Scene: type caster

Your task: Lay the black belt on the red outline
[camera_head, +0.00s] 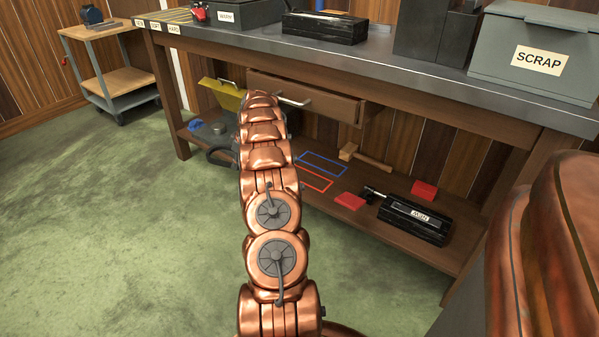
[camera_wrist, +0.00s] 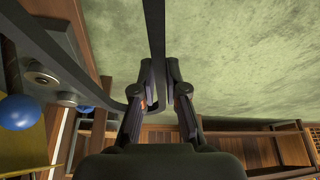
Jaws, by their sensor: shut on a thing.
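The black belt (camera_wrist: 155,38) is a dark loop. In the wrist view, one strand runs up from between my fingers and another curves round at the left. My gripper (camera_wrist: 159,98) is shut on it. In the head view, part of the belt (camera_head: 221,159) shows left of my arm, by the lower shelf's left end; my arm hides the gripper there. The red outline (camera_head: 317,174) is a thin rectangle on the lower shelf, right of my arm. It looks empty, and the belt is apart from it.
A blue outline (camera_head: 323,163) lies behind the red one. A wooden mallet (camera_head: 362,155), red blocks (camera_head: 424,191) and a black toolbox (camera_head: 413,218) are farther right. A drawer (camera_head: 320,102) hangs above.

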